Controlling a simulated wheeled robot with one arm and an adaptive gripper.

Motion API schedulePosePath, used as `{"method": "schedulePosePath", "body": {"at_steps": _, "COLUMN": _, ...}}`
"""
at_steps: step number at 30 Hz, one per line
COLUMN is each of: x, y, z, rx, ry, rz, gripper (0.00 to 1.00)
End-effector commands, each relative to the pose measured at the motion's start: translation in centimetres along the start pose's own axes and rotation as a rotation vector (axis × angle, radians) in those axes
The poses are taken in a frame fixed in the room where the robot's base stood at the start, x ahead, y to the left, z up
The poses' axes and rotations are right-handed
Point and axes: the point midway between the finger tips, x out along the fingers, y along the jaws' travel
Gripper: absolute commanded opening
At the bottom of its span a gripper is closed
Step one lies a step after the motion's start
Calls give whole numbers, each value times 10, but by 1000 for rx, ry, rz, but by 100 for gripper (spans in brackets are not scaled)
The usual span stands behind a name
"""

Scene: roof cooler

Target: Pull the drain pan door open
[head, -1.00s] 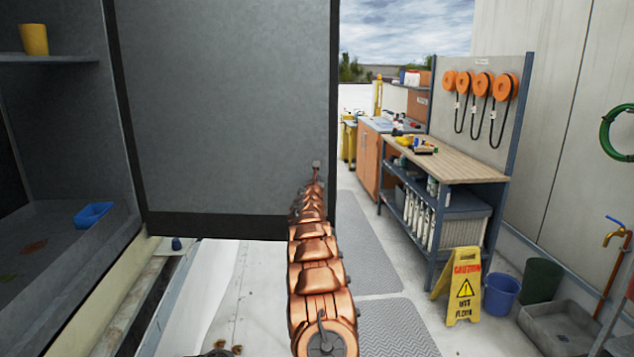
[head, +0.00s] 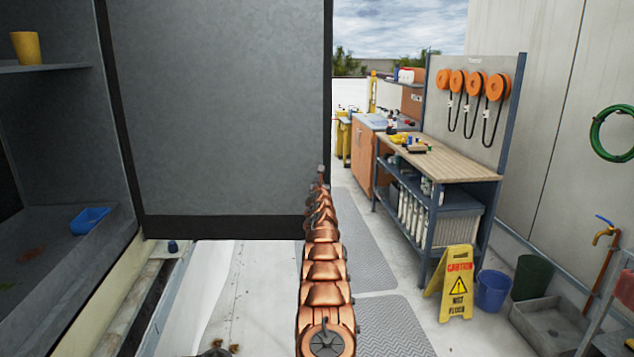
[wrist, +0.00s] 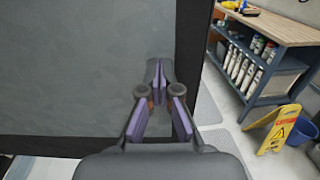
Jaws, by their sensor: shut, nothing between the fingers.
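The drain pan door (head: 220,120) is a large grey panel with a black edge. It stands swung out from the cooler's open compartment, whose inside shows at the left with a blue tray (head: 90,219) on its floor. In the head view my arm reaches forward to the door's lower right, and its far end hides most of my gripper. In the wrist view my gripper (wrist: 160,82) is shut with its purple pads together and nothing between them. It is in front of the door (wrist: 85,70), near its right edge. I cannot tell whether it touches the panel.
A yellow cup (head: 27,48) stands on a shelf at the upper left. To the right are a workbench (head: 455,165), a yellow caution sign (head: 457,284), a blue bucket (head: 492,291) and a grey basin (head: 550,328). Grey mats (head: 370,325) cover a clear walkway beside the door.

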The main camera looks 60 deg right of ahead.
Motion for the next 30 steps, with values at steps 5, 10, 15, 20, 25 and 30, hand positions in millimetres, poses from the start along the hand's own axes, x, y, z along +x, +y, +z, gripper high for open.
{"method": "schedulePosePath", "body": {"at_steps": 5, "x": 0, "y": 0, "z": 0, "rx": -2, "ry": -1, "rz": 0, "gripper": 0}}
{"method": "schedulePosePath", "body": {"at_steps": 10, "x": 0, "y": 0, "z": 0, "rx": -1, "ry": -1, "rz": 0, "gripper": 0}}
{"method": "schedulePosePath", "body": {"at_steps": 15, "x": -1, "y": 0, "z": -2, "rx": -1, "ry": -1, "rz": 0, "gripper": 0}}
{"method": "schedulePosePath", "body": {"at_steps": 20, "x": -3, "y": 0, "z": -3, "rx": -1, "ry": -2, "rz": 0, "gripper": 0}}
{"method": "schedulePosePath", "body": {"at_steps": 25, "x": -7, "y": 0, "z": -4, "rx": 0, "ry": -3, "rz": 0, "gripper": 0}}
{"method": "schedulePosePath", "body": {"at_steps": 30, "x": -13, "y": 0, "z": -3, "rx": 0, "ry": -3, "rz": -1, "gripper": 0}}
